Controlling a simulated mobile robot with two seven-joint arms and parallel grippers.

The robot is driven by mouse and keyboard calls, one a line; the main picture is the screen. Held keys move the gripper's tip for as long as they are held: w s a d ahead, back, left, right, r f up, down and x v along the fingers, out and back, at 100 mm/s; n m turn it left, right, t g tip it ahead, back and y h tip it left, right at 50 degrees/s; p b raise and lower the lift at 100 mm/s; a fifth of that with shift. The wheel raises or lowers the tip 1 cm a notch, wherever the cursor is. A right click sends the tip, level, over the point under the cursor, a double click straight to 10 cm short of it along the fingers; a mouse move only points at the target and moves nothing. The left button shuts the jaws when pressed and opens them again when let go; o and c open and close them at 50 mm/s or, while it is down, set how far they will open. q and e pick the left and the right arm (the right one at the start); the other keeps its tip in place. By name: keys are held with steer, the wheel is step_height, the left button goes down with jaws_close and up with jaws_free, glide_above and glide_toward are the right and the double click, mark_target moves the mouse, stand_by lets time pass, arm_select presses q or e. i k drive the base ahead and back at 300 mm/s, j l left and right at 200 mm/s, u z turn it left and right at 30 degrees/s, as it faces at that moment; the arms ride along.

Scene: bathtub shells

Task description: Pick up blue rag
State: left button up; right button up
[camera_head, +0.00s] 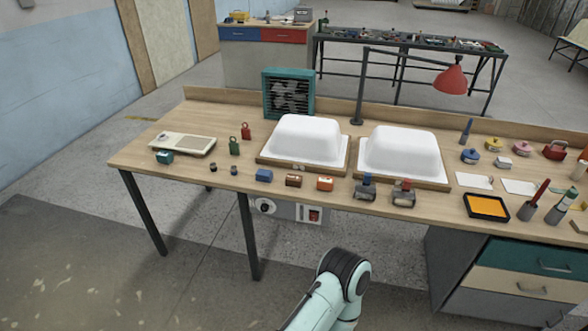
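I cannot make out a flat blue cloth with certainty. A small blue block-like item (264,176) lies near the front edge of the workbench (215,185), left of a brown item and an orange one. It may be the folded blue rag, but it is too small to tell. Neither of my grippers is in view. Only a pale teal and black arm link of mine shows at the bottom centre, below the bench's front edge.
Two white tub shells (303,139) (399,152) on wooden bases fill the bench's middle. A teal fan (288,94) and a red lamp (451,79) stand behind. A brown item (293,180) and an orange item (325,184) lie along the front. Several tools crowd the right.

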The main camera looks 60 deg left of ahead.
mark_target(263, 175)
steer(key=k+j+z, duration=0.1)
steer(key=j+z, duration=0.15)
steer(key=k+j+z, duration=0.2)
steer(key=j, duration=0.2)
steer(key=j+z, duration=0.25)
steer(key=k+j+z, duration=0.2)
steer(key=j, duration=0.25)
steer(key=k+j+z, duration=0.2)
steer(key=k+j, duration=0.25)
steer(key=k+j+z, duration=0.1)
steer(key=k+j, duration=0.65)
